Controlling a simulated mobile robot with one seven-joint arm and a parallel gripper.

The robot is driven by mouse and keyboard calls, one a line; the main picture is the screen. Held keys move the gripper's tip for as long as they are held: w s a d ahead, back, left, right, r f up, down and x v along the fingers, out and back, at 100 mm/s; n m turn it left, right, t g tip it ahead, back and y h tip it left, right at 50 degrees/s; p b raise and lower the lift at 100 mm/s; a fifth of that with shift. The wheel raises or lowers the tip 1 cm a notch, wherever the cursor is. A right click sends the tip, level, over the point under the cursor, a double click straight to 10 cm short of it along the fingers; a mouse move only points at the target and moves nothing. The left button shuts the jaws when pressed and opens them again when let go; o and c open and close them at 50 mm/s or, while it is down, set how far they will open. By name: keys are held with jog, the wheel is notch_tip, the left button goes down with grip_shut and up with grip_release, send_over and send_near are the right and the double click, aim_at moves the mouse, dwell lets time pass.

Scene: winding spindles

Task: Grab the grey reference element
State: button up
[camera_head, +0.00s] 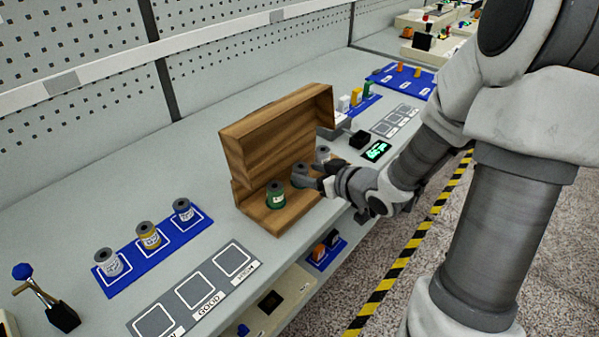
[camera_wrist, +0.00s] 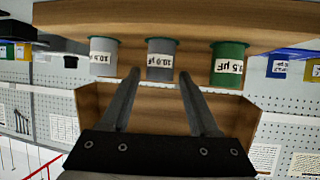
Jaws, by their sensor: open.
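The grey element (camera_head: 299,169) stands in the middle of a row of three in the open wooden box (camera_head: 252,150). In the wrist view this grey cylinder (camera_wrist: 160,66) has a white label and appears between my two fingertips, with a gap on each side. A green element (camera_head: 275,197) is on one side of it and a lighter grey one (camera_head: 322,152) on the other; both also show in the wrist view, green (camera_wrist: 228,62) at right and light grey (camera_wrist: 102,58) at left. My gripper (camera_head: 308,178) is open at the box's front. Contact with the element is not visible.
A blue mat (camera_head: 120,287) with three spindles lies left of the box, in front of it a grey mat (camera_head: 215,290) with empty squares. A small black block (camera_head: 360,139) and a green-lit display (camera_head: 376,151) are right of the box.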

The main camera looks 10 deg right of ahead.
aim_at(294, 168)
jog(key=shift+b+x, duration=0.85)
jog(key=shift+x, duration=2.65)
jog(key=shift+r, duration=0.1)
grip_shut()
